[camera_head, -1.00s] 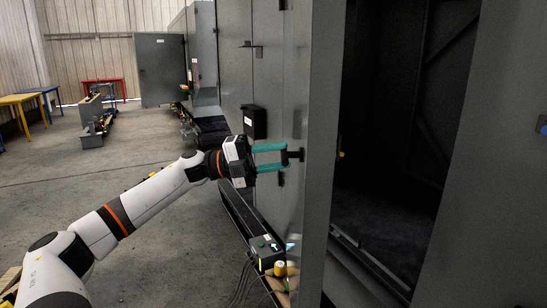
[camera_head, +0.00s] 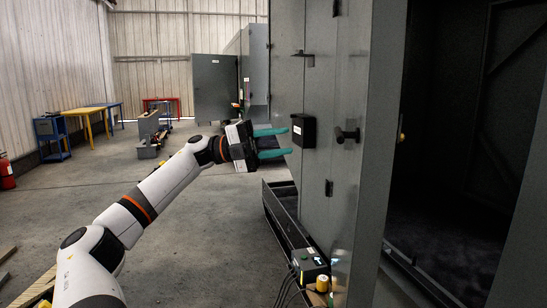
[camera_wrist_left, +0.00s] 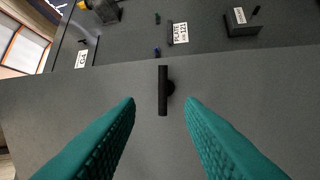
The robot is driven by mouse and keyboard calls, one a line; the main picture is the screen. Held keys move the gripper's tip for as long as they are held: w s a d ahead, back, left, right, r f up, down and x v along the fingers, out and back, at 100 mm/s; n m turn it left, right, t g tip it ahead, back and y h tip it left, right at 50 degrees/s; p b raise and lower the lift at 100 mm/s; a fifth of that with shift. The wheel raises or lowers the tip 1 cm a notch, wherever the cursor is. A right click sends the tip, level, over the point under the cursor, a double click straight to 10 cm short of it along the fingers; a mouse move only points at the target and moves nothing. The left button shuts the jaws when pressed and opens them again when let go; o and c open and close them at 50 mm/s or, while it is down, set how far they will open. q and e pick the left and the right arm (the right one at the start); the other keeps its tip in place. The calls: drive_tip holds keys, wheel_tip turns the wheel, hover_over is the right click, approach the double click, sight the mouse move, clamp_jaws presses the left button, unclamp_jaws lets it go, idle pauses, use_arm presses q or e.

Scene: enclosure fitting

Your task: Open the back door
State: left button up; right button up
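A grey enclosure panel (camera_head: 340,185) carries a black T-shaped handle (camera_head: 347,135). The handle also shows in the left wrist view (camera_wrist_left: 163,90), standing out from the flat grey panel. My left gripper (camera_head: 289,142) is to the left of the handle in the head view, apart from it. Its two green fingers are spread with nothing between them. In the left wrist view my left gripper (camera_wrist_left: 160,102) is open, with the handle centred ahead beyond the fingertips. Which panel is the back door is not marked. My right gripper is not in view.
A dark open compartment (camera_head: 455,150) lies right of the panel. A black box (camera_head: 303,131) sits on the enclosure near my fingertips. A small control box (camera_head: 310,263) stands below. Another grey door (camera_head: 214,88) stands open farther back.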

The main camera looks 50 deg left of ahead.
use_arm(q)
drive_tip(key=shift+s+a, duration=0.25)
drive_tip(key=shift+a, duration=0.05)
drive_tip(key=shift+c, duration=0.5)
